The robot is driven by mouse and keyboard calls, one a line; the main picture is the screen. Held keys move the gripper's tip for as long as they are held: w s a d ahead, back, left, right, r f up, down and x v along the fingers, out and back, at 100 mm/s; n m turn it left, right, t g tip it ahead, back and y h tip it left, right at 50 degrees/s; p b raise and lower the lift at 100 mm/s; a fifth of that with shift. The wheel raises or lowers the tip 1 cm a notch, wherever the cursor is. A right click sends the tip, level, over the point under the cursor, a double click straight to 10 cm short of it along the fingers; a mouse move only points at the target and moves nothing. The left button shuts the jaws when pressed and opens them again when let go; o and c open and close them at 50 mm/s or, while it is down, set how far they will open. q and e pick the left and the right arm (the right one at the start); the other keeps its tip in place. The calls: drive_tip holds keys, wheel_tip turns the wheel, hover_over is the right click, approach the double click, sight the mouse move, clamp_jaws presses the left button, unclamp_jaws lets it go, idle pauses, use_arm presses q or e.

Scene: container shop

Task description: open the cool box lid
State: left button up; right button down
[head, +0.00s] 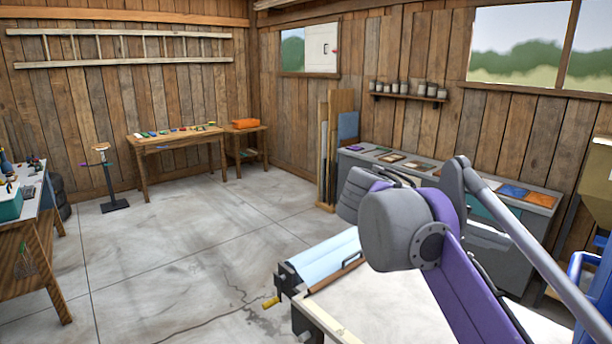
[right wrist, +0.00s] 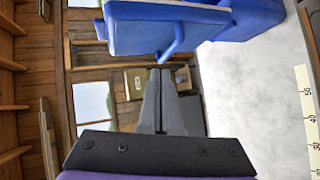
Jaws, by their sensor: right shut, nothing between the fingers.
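A large blue box-like thing with a blue bar handle, which looks like the cool box (right wrist: 150,32), is at the top of the right wrist view, close beyond my right gripper. That view is turned on its side, and only part of the box shows. I cannot clearly make out the lid's edge or how far it is open. My right gripper (right wrist: 160,74) is shut and empty, its dark fingers pointing toward the handle side without clear contact. In the head view my right arm reaches over the workbench and hides part of it. My left gripper is out of view.
A pale-topped workbench (head: 345,312) with a ruler strip lies in front. A grey counter (head: 490,238) holds flat samples along the wall. The concrete floor at left is mostly clear.

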drive_tip(key=s+a+f+t+y, duration=0.2)
drive_tip(key=s+a+f+y, duration=0.1)
drive_tip(key=f, duration=1)
drive_tip(key=s+a+f+t+y, duration=0.1)
drive_tip(key=s+a+f+y, duration=0.3)
drive_tip(key=f, duration=1)
drive_tip(key=s+a+f+t+y, duration=0.2)
drive_tip(key=s+f+y, duration=0.5)
drive_tip(key=f, duration=0.6)
drive_tip(key=shift+s+a+f+t, duration=0.3)
drive_tip(key=shift+s+a, duration=0.05)
drive_tip(key=shift+a, duration=0.5)
